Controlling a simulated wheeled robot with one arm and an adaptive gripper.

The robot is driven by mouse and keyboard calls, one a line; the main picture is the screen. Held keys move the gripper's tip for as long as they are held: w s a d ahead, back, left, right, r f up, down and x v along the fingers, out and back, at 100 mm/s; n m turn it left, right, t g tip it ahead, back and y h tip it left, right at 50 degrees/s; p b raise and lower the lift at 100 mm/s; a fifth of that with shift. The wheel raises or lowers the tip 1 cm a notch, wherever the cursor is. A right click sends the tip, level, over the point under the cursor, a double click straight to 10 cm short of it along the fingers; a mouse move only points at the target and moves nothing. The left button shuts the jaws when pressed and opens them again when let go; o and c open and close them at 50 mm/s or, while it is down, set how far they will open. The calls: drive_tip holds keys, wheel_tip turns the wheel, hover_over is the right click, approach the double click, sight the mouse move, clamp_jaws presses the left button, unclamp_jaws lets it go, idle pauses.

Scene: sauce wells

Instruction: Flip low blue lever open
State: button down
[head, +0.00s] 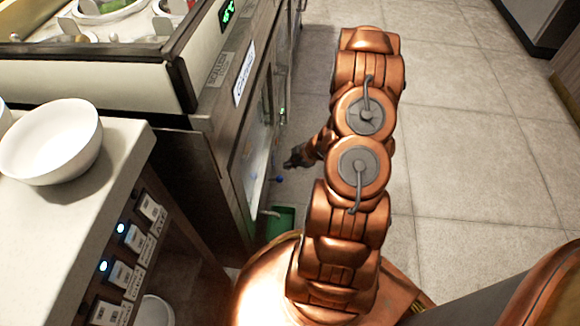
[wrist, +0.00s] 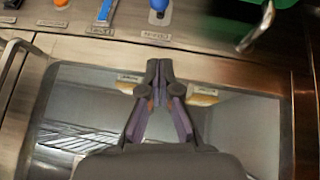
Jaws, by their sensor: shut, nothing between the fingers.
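A blue round-ended lever (wrist: 158,6) stands on a metal strip at the top of the wrist view, cut off by the frame edge. A flatter blue lever or switch (wrist: 105,11) is to its left. In the head view a small blue knob (head: 279,179) sticks out from the cabinet front. My gripper (wrist: 158,66) is shut and empty in front of a glass panel, its fingertips below the round-ended blue lever in the picture and apart from it. In the head view my gripper (head: 291,162) is close to the knob, partly hidden by my arm.
An orange switch (wrist: 61,3) and a dark one (wrist: 12,4) are farther left on the strip. A metal handle (wrist: 258,28) and a green bin (head: 284,220) are near. The glass-fronted cabinet stands left of my arm; the tiled floor (head: 470,130) at right is clear.

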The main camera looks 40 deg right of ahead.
drive_tip(key=b, duration=0.3)
hover_over(277, 178)
drive_tip(key=s, duration=0.1)
wheel_tip(277, 178, down, 7)
drive_tip(key=shift+s+d+f+b, duration=0.15)
drive_tip(key=shift+f+b, duration=0.1)
drive_tip(key=shift+f, duration=0.2)
drive_tip(key=shift+s+d+f+b, duration=0.15)
drive_tip(key=shift+f+b, duration=0.05)
drive_tip(key=shift+f, duration=0.2)
drive_tip(key=shift+d+f, duration=0.2)
drive_tip(key=shift+f, duration=0.3)
drive_tip(key=shift+s, duration=0.1)
drive_tip(key=shift+s+f+p, duration=0.1)
drive_tip(key=shift+p, duration=0.25)
drive_tip(key=shift+f, duration=0.1)
